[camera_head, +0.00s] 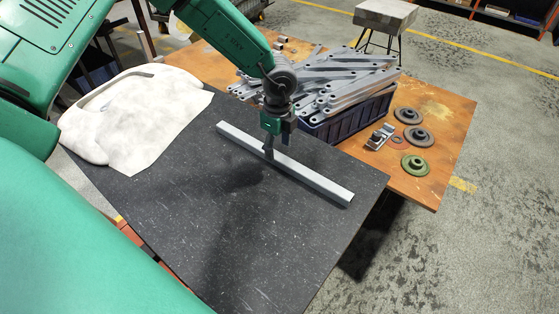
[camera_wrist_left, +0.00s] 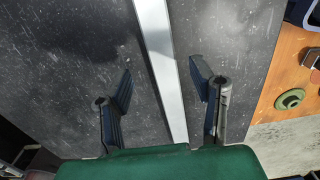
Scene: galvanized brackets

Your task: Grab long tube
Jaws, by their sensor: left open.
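The long tube (camera_head: 315,180) is a straight, light grey square bar lying on the dark speckled table top (camera_head: 150,215). My left gripper (camera_head: 268,152) points down over the tube, near its middle. In the left wrist view the tube (camera_wrist_left: 158,55) runs between the two spread fingers of the left gripper (camera_wrist_left: 160,88), with a gap on each side. The fingers are open and hold nothing. Whether the fingertips touch the table cannot be told. My right gripper is in neither view.
A dark blue crate (camera_head: 350,124) heaped with grey brackets (camera_head: 345,78) stands on the orange-brown table (camera_head: 440,150) behind. Several round flanged parts (camera_head: 418,136) lie to its right. A white cloth-like sheet (camera_head: 155,125) lies at the left. The dark top's front is clear.

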